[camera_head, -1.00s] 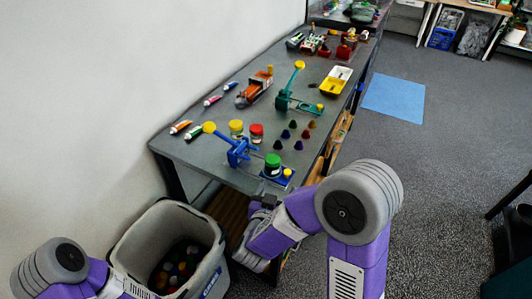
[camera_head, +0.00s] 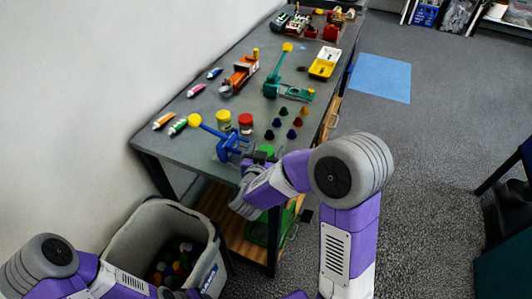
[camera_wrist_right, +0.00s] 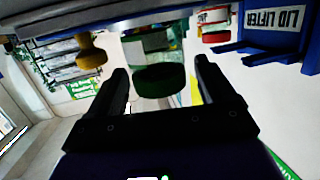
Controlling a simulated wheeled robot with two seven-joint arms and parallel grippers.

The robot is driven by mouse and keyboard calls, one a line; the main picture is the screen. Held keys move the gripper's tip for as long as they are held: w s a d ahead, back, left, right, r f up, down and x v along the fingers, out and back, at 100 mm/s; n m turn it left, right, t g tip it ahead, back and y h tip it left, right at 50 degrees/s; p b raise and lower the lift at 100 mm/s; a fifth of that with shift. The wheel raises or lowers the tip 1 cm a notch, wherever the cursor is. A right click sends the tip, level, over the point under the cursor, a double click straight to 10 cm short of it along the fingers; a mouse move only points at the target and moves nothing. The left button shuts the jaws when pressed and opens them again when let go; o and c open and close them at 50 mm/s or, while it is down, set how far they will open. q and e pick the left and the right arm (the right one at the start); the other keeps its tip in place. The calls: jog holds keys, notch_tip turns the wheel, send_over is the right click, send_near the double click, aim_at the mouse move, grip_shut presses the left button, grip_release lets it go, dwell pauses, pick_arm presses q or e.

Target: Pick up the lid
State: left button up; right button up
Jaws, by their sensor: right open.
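The green lid (camera_head: 266,149) sits on a jar at the near edge of the table, partly hidden by my right gripper (camera_head: 260,160). In the right wrist view, the dark green lid (camera_wrist_right: 160,80) shows between the two open fingers of my right gripper (camera_wrist_right: 167,85), with its jar (camera_wrist_right: 150,42) above it in the picture. I cannot tell whether the fingers touch the lid. The blue lid lifter (camera_head: 228,142) stands beside the jar; its labelled blue base (camera_wrist_right: 265,48) shows in the wrist view. My left arm enters at lower left, its gripper out of view.
Jars with a yellow lid (camera_head: 223,116) and a red lid (camera_head: 245,119) stand behind the blue lifter. Several small coloured cones (camera_head: 282,111) and a teal device (camera_head: 272,86) are farther back. A grey bin (camera_head: 125,235) stands on the floor at the left.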

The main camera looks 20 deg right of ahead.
jog(key=shift+c, duration=0.4)
jog(key=c, duration=0.9)
pick_arm(q)
jog(key=shift+r, duration=0.1)
pick_arm(e)
jog(key=shift+r, duration=0.1)
jog(key=shift+c, duration=0.2)
